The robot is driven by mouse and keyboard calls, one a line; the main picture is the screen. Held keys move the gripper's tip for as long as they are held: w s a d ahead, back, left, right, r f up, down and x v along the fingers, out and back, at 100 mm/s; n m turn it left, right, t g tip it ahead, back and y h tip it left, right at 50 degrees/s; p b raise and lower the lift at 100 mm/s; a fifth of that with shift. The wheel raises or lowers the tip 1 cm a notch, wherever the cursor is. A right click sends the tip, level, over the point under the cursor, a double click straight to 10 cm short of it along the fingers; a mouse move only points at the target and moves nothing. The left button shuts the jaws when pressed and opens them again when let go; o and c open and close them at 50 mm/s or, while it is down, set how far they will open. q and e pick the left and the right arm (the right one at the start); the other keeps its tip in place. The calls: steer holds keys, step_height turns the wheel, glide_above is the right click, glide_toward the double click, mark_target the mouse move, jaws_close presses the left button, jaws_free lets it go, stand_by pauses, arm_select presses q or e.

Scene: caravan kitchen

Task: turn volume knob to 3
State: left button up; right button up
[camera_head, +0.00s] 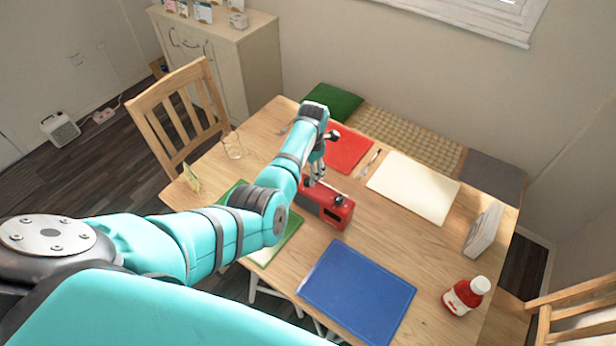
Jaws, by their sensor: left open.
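A red radio (326,204) with a dark front panel and small dark parts on top stands on the wooden table, near its middle. Its volume knob and any numbers are too small to make out. My left gripper (312,182) is open and points down at the top of the radio, over its left part. I cannot tell whether the fingers touch it. My left arm comes in from the left and hides part of the table behind the radio. My right gripper is not in view.
The wooden table (400,243) also bears a blue mat (357,290), a white mat (413,187), a red mat (347,149), a glass (233,146), a red bottle with white cap (466,296) and a grey-white upright object (483,230). Chairs stand at left (180,110) and right.

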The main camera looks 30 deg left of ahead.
mark_target(308, 179)
arm_select(q)
steer(key=shift+w+a+f+b, duration=0.1)
steer(key=shift+f+b, duration=0.1)
steer(key=shift+f, duration=1)
steer(key=shift+a+f+b, duration=0.1)
steer(key=shift+f+b, duration=0.1)
steer(key=shift+f, duration=0.95)
jaws_close()
